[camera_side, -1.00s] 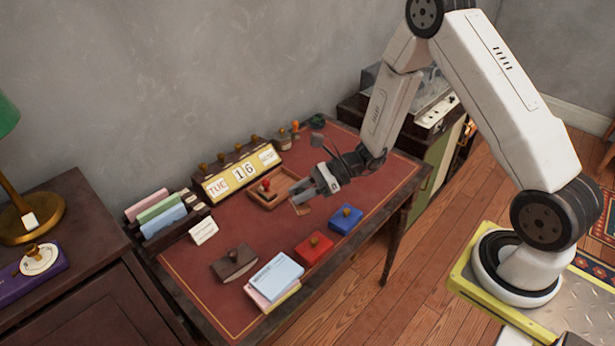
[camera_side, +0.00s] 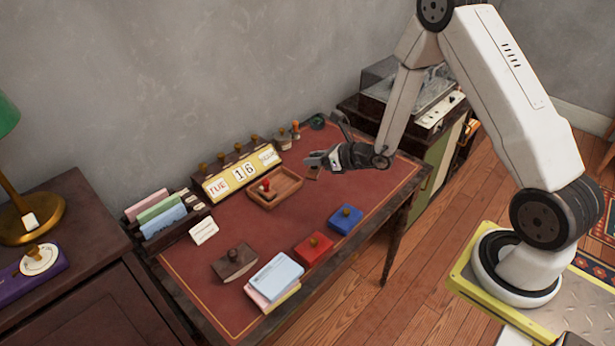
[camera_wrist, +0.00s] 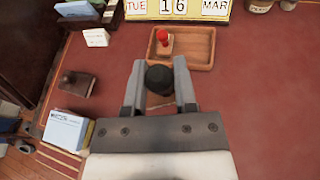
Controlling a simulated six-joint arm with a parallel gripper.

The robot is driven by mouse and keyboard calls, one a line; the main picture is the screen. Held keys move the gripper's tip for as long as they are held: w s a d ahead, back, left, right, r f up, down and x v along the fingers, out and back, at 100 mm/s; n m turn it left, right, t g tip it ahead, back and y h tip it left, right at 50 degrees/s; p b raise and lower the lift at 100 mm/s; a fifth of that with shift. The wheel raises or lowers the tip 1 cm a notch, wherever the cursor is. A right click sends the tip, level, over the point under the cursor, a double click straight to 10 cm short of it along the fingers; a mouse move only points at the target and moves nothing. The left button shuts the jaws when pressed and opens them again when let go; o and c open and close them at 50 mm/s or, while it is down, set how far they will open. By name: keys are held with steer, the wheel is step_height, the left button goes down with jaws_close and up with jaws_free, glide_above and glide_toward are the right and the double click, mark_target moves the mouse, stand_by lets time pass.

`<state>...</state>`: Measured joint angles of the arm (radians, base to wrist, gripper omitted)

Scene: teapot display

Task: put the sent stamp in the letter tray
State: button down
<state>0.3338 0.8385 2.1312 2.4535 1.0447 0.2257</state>
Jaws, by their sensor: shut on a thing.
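My gripper (camera_side: 312,159) is shut on a stamp with a round black knob (camera_wrist: 159,79). In the wrist view the knob sits between the two fingers (camera_wrist: 158,66). A small brown part of the held stamp (camera_side: 313,174) shows beneath the fingers in the side view, held above the desk; its label cannot be read. A shallow wooden tray (camera_side: 289,196) lies on the red desk top, left of and below my gripper in the side view. In the wrist view the tray (camera_wrist: 197,67) lies beyond the fingers. A red-knobbed stamp (camera_wrist: 163,42) stands in its left part.
A yellow date display (camera_side: 237,175) stands behind the tray, with several knobbed stamps along its back. A card rack (camera_side: 160,220), a brown knobbed block (camera_side: 234,264), stacked cards (camera_side: 275,275), a red pad (camera_side: 313,249) and a blue pad (camera_side: 346,219) are on the desk.

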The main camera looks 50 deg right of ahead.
steer(key=shift+w+d, duration=0.1)
steer(key=w+f, duration=0.4)
steer(key=w, duration=0.5)
glide_above(284, 183)
steer(key=shift+s+f, duration=0.15)
steer(key=shift+f, duration=1.25)
steer(key=shift+s+f, duration=0.1)
steer(key=shift+f, duration=1.25)
steer(key=shift+w+f, duration=0.2)
steer(key=shift+f, duration=1.55)
steer(key=shift+f, duration=0.1)
steer(key=shift+c, duration=2)
jaws_free()
